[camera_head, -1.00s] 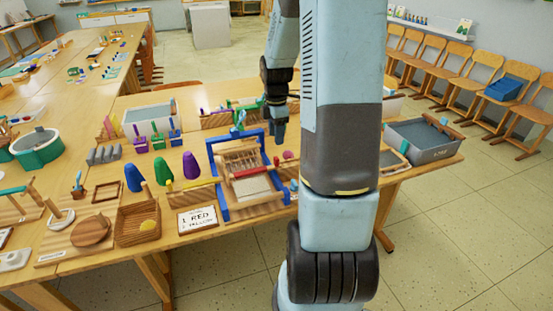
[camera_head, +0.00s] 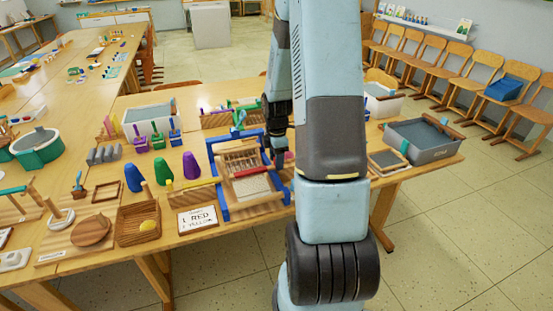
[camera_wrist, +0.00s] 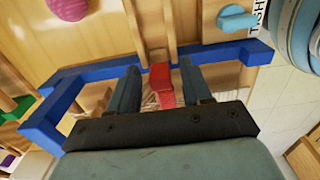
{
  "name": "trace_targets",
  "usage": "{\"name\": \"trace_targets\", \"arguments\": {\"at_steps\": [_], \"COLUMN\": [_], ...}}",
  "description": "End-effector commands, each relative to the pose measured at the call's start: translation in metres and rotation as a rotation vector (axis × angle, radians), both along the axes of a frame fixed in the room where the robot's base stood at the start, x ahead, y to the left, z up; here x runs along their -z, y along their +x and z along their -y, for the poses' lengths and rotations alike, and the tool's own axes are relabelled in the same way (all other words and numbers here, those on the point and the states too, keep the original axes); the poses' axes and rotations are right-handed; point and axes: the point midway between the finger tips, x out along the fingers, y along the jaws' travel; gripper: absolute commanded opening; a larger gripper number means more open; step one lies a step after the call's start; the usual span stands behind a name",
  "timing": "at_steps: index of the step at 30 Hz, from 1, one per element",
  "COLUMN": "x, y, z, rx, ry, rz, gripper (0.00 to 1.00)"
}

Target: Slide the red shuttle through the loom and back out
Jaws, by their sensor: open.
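The blue-framed wooden loom (camera_head: 250,187) stands at the table's front edge, with pale threads stretched in it. Its blue frame (camera_wrist: 85,70) also crosses the wrist view. The red shuttle (camera_wrist: 161,90) shows between the two fingers of my gripper (camera_wrist: 159,70) in the wrist view. The gripper is open, with a finger on each side of the shuttle and visible gaps. In the head view, my gripper (camera_head: 279,155) is low at the loom's right side, partly covered by my arm.
A card reading "1 RED" (camera_head: 198,219) lies left of the loom, with blue, green and purple cones (camera_head: 191,166) behind it. A grey bin (camera_head: 425,141) stands to the right. A pink ball (camera_wrist: 68,8) and a light-blue knob (camera_wrist: 236,18) lie near the loom.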

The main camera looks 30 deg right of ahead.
Motion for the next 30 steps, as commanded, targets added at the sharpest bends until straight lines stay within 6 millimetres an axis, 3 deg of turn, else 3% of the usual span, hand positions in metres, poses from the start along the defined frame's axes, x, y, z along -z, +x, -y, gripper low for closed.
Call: {"name": "trace_targets", "arguments": {"at_steps": [3,18,30], "x": [-0.0001,-0.0004,-0.0005], "y": [0.0000,0.0003,0.0008], "z": [0.0000,0.0001,0.0000], "rx": [0.000,0.000,-0.001], "ry": [0.000,0.000,0.000], "rz": [0.000,0.001,0.002], "gripper": [0.47,0.00,0.00]}}
